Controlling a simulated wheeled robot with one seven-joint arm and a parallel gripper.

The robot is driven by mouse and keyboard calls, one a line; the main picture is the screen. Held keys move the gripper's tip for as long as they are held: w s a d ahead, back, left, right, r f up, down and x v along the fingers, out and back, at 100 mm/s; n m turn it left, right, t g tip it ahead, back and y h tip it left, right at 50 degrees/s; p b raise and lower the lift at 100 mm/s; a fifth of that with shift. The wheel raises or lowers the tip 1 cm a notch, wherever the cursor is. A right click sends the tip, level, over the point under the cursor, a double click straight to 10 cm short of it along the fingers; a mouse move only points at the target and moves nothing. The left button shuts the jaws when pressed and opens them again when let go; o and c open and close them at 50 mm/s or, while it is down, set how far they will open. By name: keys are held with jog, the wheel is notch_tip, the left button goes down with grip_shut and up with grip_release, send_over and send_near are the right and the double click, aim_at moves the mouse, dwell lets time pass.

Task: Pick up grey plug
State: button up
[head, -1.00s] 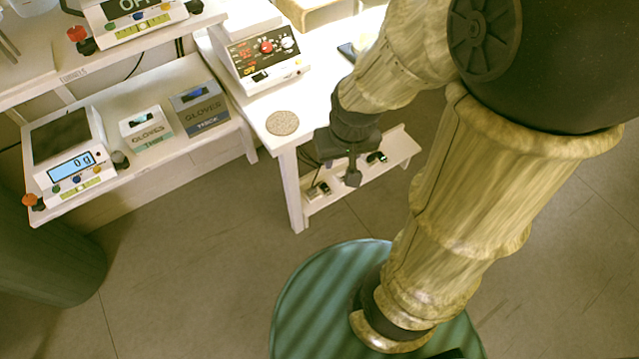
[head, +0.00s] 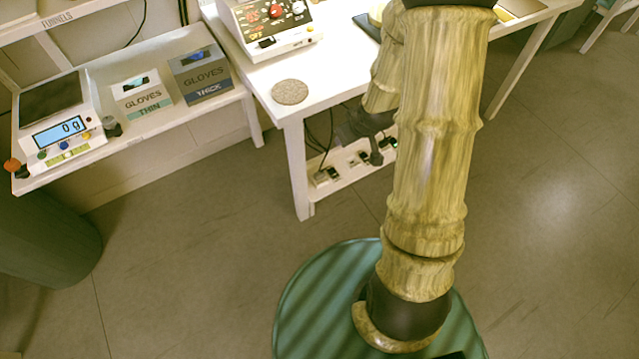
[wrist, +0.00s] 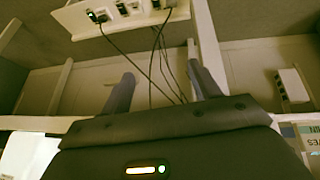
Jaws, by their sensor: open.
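A white power strip (head: 345,168) lies on the low shelf under the white table, with several small dark and pale plugs on it. It also shows at the top of the wrist view (wrist: 135,22), where cables hang from it. I cannot tell for sure which plug is the grey one; they are small and dim. My gripper (wrist: 162,87) is open and empty, its two grey fingers pointing toward the strip and apart from it, with cables seen between them. In the head view my gripper (head: 375,152) is beside the strip, partly hidden by my arm.
The white table (head: 275,105) stands above the shelf, its front leg (head: 298,170) left of the strip. A side shelf holds a scale (head: 62,115) and two glove boxes (head: 143,98). A small pale block (wrist: 293,90) shows at right in the wrist view. The floor in front is clear.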

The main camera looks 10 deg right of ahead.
jog(key=w+d+f+n+t+y+b, duration=0.1)
jog(key=w+f+b, duration=0.15)
jog(key=f, duration=0.45)
jog(key=w+f+n+t+y+b, duration=0.1)
jog(key=f+b, duration=0.2)
jog(key=f, duration=0.4)
jog(key=t+y+b, duration=0.3)
jog(key=t+b, duration=0.1)
jog(key=b, duration=0.6)
send_near(320, 178)
jog(key=s+d+r, duration=0.1)
jog(key=s+r, duration=0.2)
jog(key=r, duration=0.2)
jog(key=s+f+m+t+b, duration=0.2)
jog(key=s+f+t+b, duration=0.2)
jog(key=f, duration=0.4)
jog(key=shift+s+f+t+b, duration=0.4)
jog(key=shift+t+b, duration=0.3)
jog(key=shift+b, duration=0.1)
jog(key=shift+w, duration=0.1)
jog(key=b+x, duration=0.6)
jog(key=x, duration=0.6)
